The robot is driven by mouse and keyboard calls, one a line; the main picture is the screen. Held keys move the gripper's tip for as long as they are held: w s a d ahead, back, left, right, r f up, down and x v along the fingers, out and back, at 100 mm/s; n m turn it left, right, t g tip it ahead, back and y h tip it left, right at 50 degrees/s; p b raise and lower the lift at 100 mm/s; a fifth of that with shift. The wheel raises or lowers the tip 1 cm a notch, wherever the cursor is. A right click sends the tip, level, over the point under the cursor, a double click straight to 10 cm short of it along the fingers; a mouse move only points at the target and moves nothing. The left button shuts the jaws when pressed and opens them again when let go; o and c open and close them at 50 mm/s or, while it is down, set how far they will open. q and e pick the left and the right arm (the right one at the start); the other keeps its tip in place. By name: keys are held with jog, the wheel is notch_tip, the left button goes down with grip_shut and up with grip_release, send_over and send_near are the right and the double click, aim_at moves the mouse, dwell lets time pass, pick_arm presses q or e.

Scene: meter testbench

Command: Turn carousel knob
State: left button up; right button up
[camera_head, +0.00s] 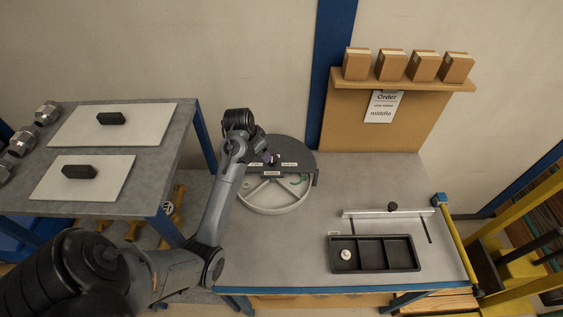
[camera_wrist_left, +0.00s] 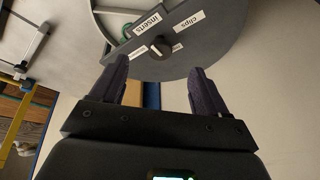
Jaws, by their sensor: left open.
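The carousel is a round drum with a dark grey cover (camera_head: 296,152) and a white sectioned tray (camera_head: 275,201) showing at its front. It also shows in the left wrist view, its cover (camera_wrist_left: 215,40) bearing white labels reading "inserts" and "clips". The carousel knob (camera_wrist_left: 160,46) is a small dark knob with a pale pointer at the middle of the cover. My left gripper (camera_wrist_left: 158,70) is open, its two dark fingers apart on either side of the knob in that view, with nothing between them. In the head view my left wrist hides part of the cover. My right gripper is not in view.
A black compartment tray (camera_head: 375,268) with a small white round part (camera_head: 346,254) stands at the bench's front right, before a metal rail (camera_head: 375,213). Several cardboard boxes (camera_head: 391,64) sit on a shelf above an order card (camera_head: 383,106). A side table (camera_head: 150,150) stands left.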

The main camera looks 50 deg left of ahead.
aim_at(272, 161)
pick_arm(q)
jog(key=shift+t+h, duration=0.3)
jog(key=shift+h, duration=0.2)
jog(key=x, duration=0.4)
jog(key=w+a+x, duration=0.1)
jog(key=x, duration=0.3)
jog(key=w+a+r+b+x, duration=0.1)
jog(key=x, duration=0.3)
jog(key=shift+w+f, duration=0.1)
jog(key=shift+f, duration=0.2)
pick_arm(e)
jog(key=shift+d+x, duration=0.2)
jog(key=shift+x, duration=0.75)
